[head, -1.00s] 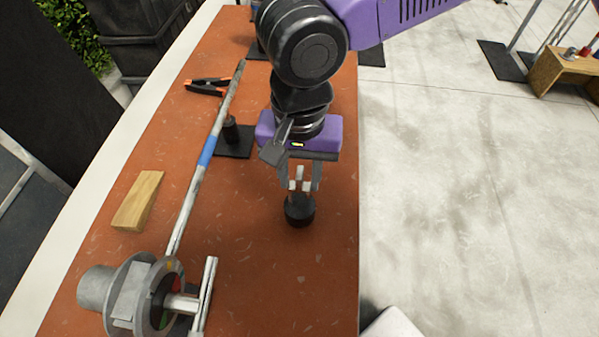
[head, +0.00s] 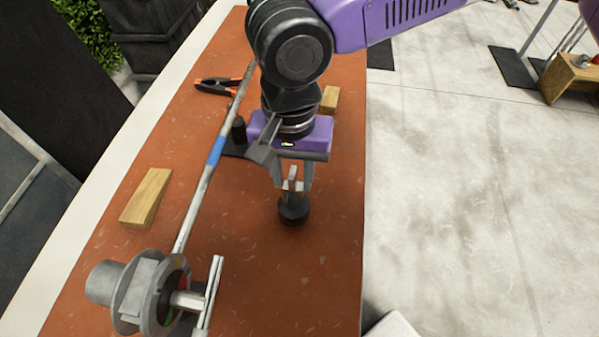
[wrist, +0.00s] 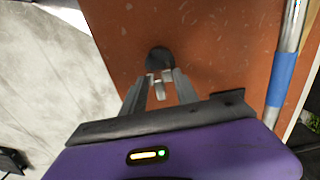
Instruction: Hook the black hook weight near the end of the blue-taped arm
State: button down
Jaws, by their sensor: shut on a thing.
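The black hook weight (head: 293,210) hangs below my gripper (head: 292,184), which is shut on its pale hook in the head view. In the wrist view, the weight (wrist: 158,60) shows as a dark round shape beyond the fingertips of my gripper (wrist: 158,84). The long grey arm (head: 196,198) with the blue tape band (head: 216,151) runs along the table to the left of my gripper, apart from the weight. The blue tape also shows in the wrist view (wrist: 282,80) at the right. Whether the weight touches the table is unclear.
A black and orange clamp (head: 215,86) lies further back. A black stand (head: 238,132) is near the taped section. The red table's front right (head: 300,280) is clear.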

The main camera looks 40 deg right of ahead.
jog(key=shift+w+a, duration=0.95)
jog(key=shift+r+p, duration=0.15)
jog(key=shift+p, duration=0.15)
jog(key=shift+r+p, duration=0.85)
jog(key=shift+r, duration=0.05)
notch_tip(320, 180, up, 12)
jog(key=p, duration=1.1)
